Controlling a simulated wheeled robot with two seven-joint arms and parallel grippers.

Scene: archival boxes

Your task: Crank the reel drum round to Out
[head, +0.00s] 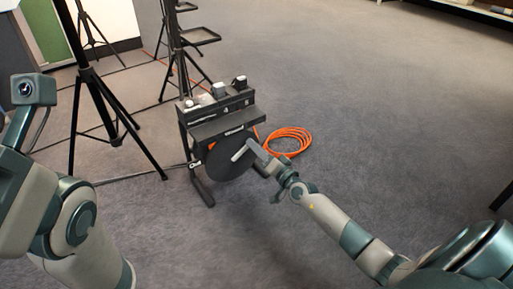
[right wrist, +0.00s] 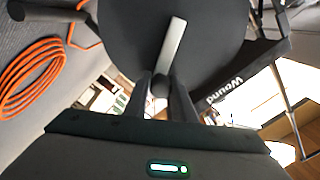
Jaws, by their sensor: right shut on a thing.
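The reel drum (head: 225,165) is a dark disc under the black stand, and it fills the top of the right wrist view (right wrist: 125,30). Its pale crank arm (right wrist: 173,45) runs from the drum face to a dark knob (right wrist: 160,82). My right gripper (head: 258,152) is at the crank's outer end, right of the drum centre. Its two fingers (right wrist: 161,98) are shut on the knob. I cannot see an "Out" label.
An orange cable (head: 288,142) lies coiled on the floor right of the stand (head: 225,127). Several small items sit on top of the stand. Black tripods (head: 92,90) stand at the left and behind.

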